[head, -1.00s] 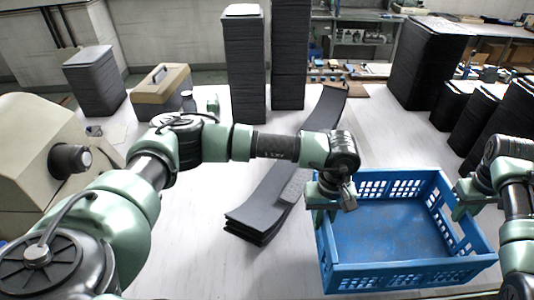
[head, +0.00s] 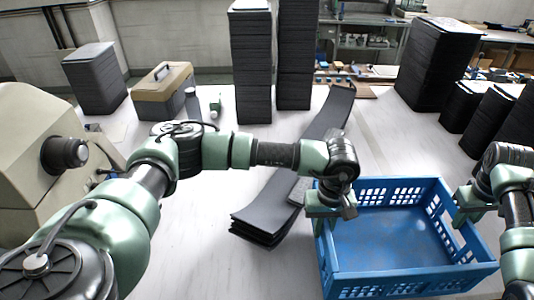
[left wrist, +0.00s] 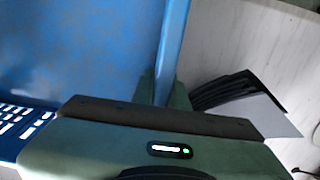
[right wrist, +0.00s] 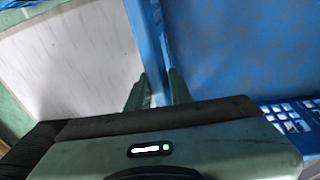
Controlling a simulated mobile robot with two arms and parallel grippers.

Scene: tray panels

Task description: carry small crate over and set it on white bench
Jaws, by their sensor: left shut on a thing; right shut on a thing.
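The small crate is a blue, open, empty plastic box with slotted walls (head: 400,285), at the lower right of the head view. My left gripper (head: 322,222) is shut on its left wall. My right gripper (head: 462,212) is shut on its right wall. In the left wrist view the crate wall (left wrist: 172,45) runs between the fingers, and the right wrist view shows the opposite wall (right wrist: 150,40) held likewise. The white bench (head: 190,250) is the pale surface below and around the crate. Whether the crate touches it is hard to tell.
Dark flat panels (head: 262,222) lie fanned on the bench just left of the crate. Tall dark stacks (head: 252,70) stand behind, with more stacks (head: 435,70) at the right. A tan toolbox (head: 163,92) and a beige machine (head: 40,150) are at the left. Pale surface behind the crate is clear.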

